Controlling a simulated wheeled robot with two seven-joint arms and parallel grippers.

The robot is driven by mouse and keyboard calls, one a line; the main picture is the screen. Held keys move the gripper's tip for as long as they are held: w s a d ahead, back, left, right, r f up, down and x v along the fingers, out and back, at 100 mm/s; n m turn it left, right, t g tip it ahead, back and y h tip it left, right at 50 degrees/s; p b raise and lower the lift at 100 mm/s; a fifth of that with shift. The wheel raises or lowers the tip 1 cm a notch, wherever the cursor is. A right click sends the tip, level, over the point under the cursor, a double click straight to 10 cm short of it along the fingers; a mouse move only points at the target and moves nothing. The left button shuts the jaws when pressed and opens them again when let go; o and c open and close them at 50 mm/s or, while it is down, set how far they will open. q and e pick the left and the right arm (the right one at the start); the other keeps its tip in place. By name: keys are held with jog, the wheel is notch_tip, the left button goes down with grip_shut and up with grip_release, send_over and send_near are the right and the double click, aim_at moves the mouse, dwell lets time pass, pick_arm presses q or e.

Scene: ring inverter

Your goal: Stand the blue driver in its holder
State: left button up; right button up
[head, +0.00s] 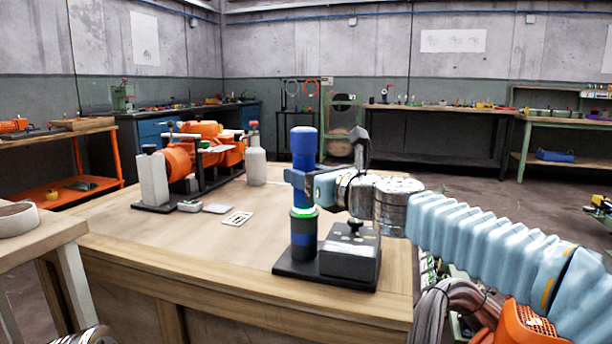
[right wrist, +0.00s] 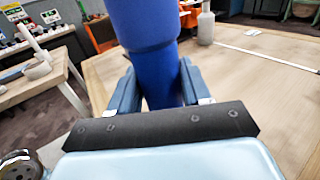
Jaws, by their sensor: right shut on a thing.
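The blue driver (head: 304,145) stands upright above the table in the head view. My right gripper (head: 301,180) is shut around it from the right. In the right wrist view the driver (right wrist: 150,60) rises between the two fingers (right wrist: 158,92). Directly below it is the dark cylindrical holder (head: 303,226) with a lit green ring at its top and a blue band lower down. The driver's lower part lines up with the ring, but the gripper partly covers it. I cannot tell how deep its lower end sits. My left gripper is not in view.
A grey bottle (head: 256,166) and an orange machine (head: 205,150) stand farther back. The table's front left is clear.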

jog(key=o, duration=1.4)
